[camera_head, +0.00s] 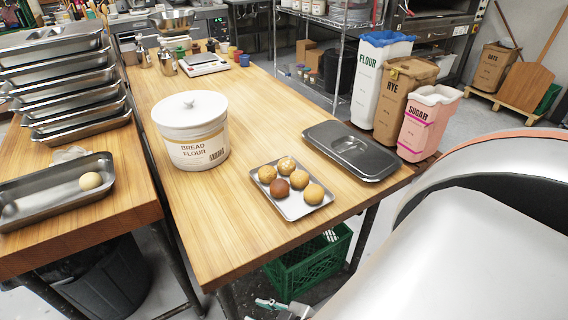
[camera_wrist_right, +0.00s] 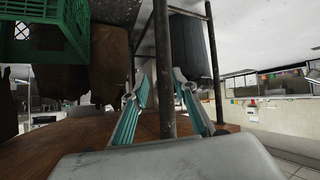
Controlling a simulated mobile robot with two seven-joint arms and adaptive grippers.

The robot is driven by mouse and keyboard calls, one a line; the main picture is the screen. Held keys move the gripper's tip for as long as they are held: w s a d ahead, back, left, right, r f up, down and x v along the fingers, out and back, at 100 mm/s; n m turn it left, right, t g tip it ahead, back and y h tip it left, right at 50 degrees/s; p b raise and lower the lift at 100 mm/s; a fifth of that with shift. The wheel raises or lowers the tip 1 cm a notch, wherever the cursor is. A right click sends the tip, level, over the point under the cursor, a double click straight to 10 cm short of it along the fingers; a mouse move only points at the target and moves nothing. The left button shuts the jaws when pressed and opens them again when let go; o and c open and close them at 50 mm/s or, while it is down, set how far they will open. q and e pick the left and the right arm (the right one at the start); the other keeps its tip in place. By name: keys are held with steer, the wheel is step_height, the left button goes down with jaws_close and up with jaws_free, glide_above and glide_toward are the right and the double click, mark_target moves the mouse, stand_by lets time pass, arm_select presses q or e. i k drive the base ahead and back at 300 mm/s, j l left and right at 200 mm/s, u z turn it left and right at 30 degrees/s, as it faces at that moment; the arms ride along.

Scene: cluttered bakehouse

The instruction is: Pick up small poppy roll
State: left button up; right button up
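Several small rolls sit on a small metal tray (camera_head: 298,214) near the front right of the wooden table. They include a pale-topped roll (camera_head: 287,164), tan rolls (camera_head: 267,174) (camera_head: 299,180) (camera_head: 313,194) and a dark brown roll (camera_head: 281,188). Poppy seeds are too small to make out, so I cannot tell which is the poppy roll. My right gripper (camera_wrist_right: 160,84) is open and empty in the wrist view. Part of it shows at the bottom of the head view (camera_head: 284,307), below the table's front edge and apart from the rolls. My left gripper is not in view.
A white bread flour crock (camera_head: 192,140) stands left of the tray, and a lidded steel pan (camera_head: 350,152) lies behind it. A green crate (camera_head: 312,262) is under the table. Another pan (camera_head: 40,196) with one pale roll (camera_head: 90,181) is on the left bench.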

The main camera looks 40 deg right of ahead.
mark_target(267, 173)
steer(key=l, duration=0.7)
steer(key=k+l, duration=0.15)
steer(key=l, duration=0.55)
